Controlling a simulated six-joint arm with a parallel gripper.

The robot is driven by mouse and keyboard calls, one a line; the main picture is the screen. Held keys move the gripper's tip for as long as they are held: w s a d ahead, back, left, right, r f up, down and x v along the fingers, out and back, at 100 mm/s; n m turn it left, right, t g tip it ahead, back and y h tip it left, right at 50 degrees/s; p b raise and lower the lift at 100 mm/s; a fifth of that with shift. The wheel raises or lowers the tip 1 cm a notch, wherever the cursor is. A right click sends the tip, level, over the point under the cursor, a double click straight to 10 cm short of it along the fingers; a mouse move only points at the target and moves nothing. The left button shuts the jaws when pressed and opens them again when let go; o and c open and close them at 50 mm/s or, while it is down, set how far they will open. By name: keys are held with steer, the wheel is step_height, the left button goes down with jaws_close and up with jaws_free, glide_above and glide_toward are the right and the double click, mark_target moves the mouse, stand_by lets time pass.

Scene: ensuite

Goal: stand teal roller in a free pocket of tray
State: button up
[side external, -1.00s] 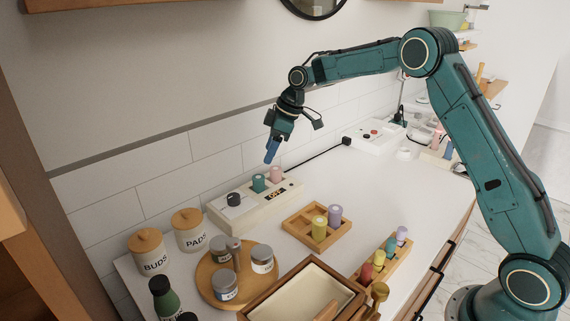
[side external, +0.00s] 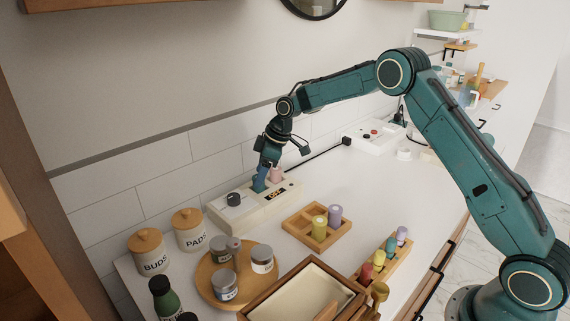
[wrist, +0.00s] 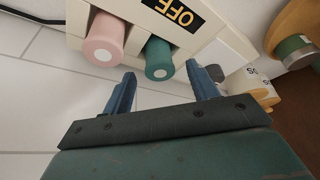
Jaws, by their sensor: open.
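The teal roller (wrist: 158,60) stands in the white warmer box beside a pink roller, its top showing between my fingertips in the wrist view. In the side view the teal roller (side external: 258,185) is partly hidden by my gripper (side external: 266,178). My gripper also shows in the wrist view (wrist: 160,82), open, with one blue finger toward each side of the teal roller and not closed on it. The wooden tray (side external: 291,226) lies in front of the box. It holds a yellow-green roller (side external: 319,228) and a purple roller (side external: 335,215); its left part looks empty.
The pink roller (wrist: 104,42) stands close beside the teal one. The white box (side external: 226,213) has a black knob and an OFF display. A rack of several coloured rollers (side external: 385,261) is at right. Jars on a round board (side external: 207,279) stand at left.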

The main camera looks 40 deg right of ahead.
steer(key=shift+x, duration=1.25)
steer(key=c, duration=1.1)
steer(key=shift+r, duration=0.15)
step_height(320, 180, up, 20)
steer(key=shift+f, duration=0.15)
